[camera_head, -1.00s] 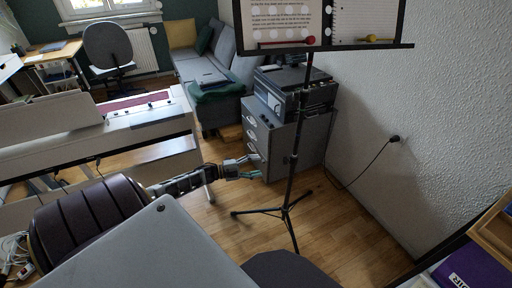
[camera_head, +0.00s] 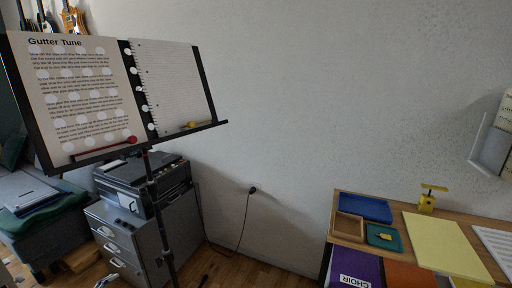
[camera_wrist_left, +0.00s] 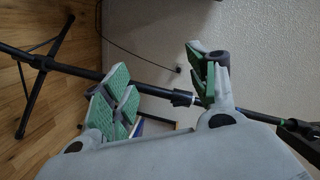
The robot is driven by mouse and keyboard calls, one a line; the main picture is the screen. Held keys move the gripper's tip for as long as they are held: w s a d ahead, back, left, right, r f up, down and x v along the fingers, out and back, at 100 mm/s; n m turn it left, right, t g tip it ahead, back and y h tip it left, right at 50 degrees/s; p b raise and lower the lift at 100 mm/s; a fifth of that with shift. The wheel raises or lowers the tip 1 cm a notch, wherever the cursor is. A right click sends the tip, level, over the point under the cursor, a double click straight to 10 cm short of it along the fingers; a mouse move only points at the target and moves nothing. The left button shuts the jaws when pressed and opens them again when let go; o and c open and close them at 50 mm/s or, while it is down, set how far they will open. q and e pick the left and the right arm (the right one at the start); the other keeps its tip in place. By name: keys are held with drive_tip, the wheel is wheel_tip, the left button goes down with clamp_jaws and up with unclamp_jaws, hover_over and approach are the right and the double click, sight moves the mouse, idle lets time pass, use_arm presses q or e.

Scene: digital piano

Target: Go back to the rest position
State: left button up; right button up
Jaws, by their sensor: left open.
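My left gripper (camera_wrist_left: 160,76) shows in the left wrist view with its two green-padded fingers spread wide apart. Nothing is held between them. The black pole of the music stand (camera_wrist_left: 75,66) crosses behind the fingers in that view; I cannot tell how near it is. In the head view only a small grey piece at the bottom left edge may be this gripper. My right gripper is in neither view.
The music stand (camera_head: 131,95) holds a song sheet (camera_head: 80,90) and a notebook (camera_head: 172,85). Behind it a printer (camera_head: 140,180) sits on a grey drawer cabinet (camera_head: 170,235). A desk (camera_head: 345,208) with trays and folders stands at the right. Wall and a cable lie between.

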use_arm(q)
drive_tip(key=a+f+n+g+y, duration=0.3)
drive_tip(key=a+n+y, duration=0.3)
drive_tip(key=a+y, duration=0.2)
drive_tip(key=s+d+f+n+g+h, duration=0.1)
drive_tip(key=s+d+n+g, duration=0.15)
drive_tip(key=s+d, duration=0.75)
drive_tip(key=s+d+f+n+g+h, duration=0.1)
drive_tip(key=s+d+f+n+g, duration=0.2)
drive_tip(key=d, duration=1.3)
drive_tip(key=s+d+n+g+h, duration=0.15)
drive_tip(key=s+d+g, duration=0.4)
drive_tip(key=d, duration=0.75)
drive_tip(key=s+d+f+p, duration=0.1)
drive_tip(key=s+d+f, duration=0.3)
drive_tip(key=s, duration=0.4)
drive_tip(key=shift+s+d+n+t+h, duration=0.15)
drive_tip(key=shift+d+n+t+h, duration=0.15)
drive_tip(key=shift+d+h, duration=0.15)
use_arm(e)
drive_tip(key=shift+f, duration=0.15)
use_arm(q)
drive_tip(key=shift+f, duration=0.1)
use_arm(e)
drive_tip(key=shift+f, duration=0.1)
